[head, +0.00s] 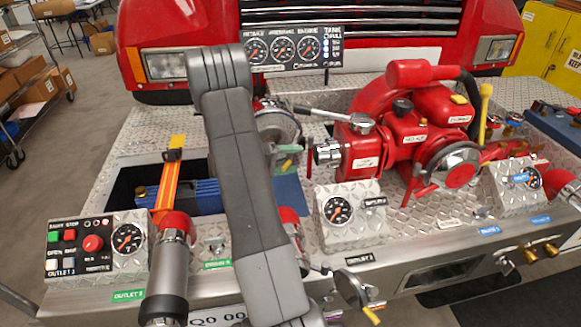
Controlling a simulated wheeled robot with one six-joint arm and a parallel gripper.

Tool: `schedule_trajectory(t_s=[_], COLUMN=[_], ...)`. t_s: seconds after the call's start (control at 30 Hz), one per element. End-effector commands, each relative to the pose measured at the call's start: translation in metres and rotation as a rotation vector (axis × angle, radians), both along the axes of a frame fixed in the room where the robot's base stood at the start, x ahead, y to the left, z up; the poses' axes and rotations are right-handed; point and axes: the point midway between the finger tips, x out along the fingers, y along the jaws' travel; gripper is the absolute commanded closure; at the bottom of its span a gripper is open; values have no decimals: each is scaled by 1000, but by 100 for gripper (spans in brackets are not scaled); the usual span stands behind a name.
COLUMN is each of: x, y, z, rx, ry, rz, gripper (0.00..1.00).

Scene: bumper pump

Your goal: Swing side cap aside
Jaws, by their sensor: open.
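I cannot tell for certain which part is the side cap. One candidate is a round grey disc (352,289) with a yellow tab, on a thin arm at the front edge below the label OUTLET 3. Another is a round silver part (278,124) left of the red pump (413,132), partly behind my grey arm. A silver port (327,153) on the pump's left side faces left. My gripper does not show clearly. My arm link crosses the middle of the view and hides what lies behind it.
The diamond-plate deck of a red truck bumper carries gauge boxes (338,210) and a control panel (82,250). A red elbow with a grey cylinder (166,285) stands left of my arm. An orange strap (167,190) crosses an open bay with a blue object.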

Motion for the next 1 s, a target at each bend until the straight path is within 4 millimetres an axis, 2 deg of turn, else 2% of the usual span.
schedule_trajectory(t_s=[0.03,0.1,0.3,0.43,0.7,0.73,1.0], x=[4,4,6,5,5,-2,-5], y=[0,1,1,1,1,2,15], z=[21,35,66,76,79,39,42], rx=[-6,-7,-10,-10,-10,8,9], ry=[-24,-27,-29,-29,-26,55,55], rz=[2,3,2,2,2,4,9], gripper=[40,18,18,18,18,18,18])
